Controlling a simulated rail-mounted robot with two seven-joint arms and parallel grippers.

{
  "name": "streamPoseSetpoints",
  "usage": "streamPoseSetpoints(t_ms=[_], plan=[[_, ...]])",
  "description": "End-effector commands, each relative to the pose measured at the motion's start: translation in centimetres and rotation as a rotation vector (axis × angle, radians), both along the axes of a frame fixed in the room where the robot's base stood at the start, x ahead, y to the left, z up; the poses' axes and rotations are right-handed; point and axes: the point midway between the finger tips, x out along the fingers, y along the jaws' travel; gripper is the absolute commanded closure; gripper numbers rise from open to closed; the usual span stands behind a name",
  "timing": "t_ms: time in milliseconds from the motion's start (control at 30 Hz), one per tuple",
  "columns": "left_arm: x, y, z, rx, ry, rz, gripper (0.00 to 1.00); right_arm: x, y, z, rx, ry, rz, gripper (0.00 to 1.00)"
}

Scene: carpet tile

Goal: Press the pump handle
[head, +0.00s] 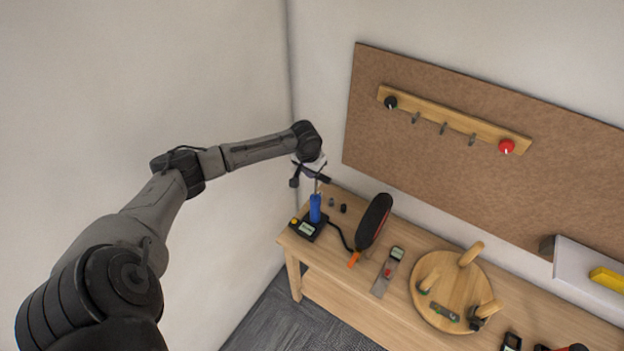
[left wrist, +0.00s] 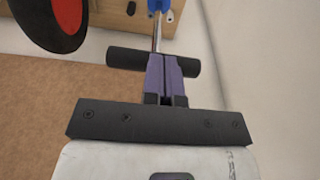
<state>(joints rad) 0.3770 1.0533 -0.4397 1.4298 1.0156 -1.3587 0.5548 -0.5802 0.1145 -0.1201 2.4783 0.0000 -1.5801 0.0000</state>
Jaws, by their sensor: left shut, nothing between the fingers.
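The pump stands at the far left end of the wooden table, with a blue barrel (head: 315,208) and a dark base with a small display. The blue barrel also shows at the top of the left wrist view (left wrist: 158,5), with a thin metal rod above it. The black pump handle (left wrist: 122,56) is a crossbar on that rod, and looks raised clear of the barrel. My left gripper (left wrist: 166,62) has its purple fingers shut and empty, over the middle of the handle. I cannot tell whether they touch it. In the head view my left gripper (head: 314,170) is above the pump.
A black wheel with a red rim (head: 373,222) stands right of the pump, near its hose. A handheld meter (head: 388,270) and a round wooden stool top with legs (head: 440,275) lie further right. A pegboard rail (head: 455,120) hangs on the wall board behind.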

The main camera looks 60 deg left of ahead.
Motion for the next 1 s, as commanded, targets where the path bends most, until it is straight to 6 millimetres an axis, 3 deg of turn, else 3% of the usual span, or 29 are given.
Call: streamPoseSetpoints(t_ms=[300,1000], plan=[[-0.2,-0.1,1.5,0.000,0.000,0.000,1.00,0.0,-0.1,-0.2,-0.003,-0.001,0.002,0.57],[-0.2,-0.1,1.5,0.000,-0.001,0.000,1.00,0.0,-0.2,-0.2,-0.007,-0.002,0.005,0.57]])
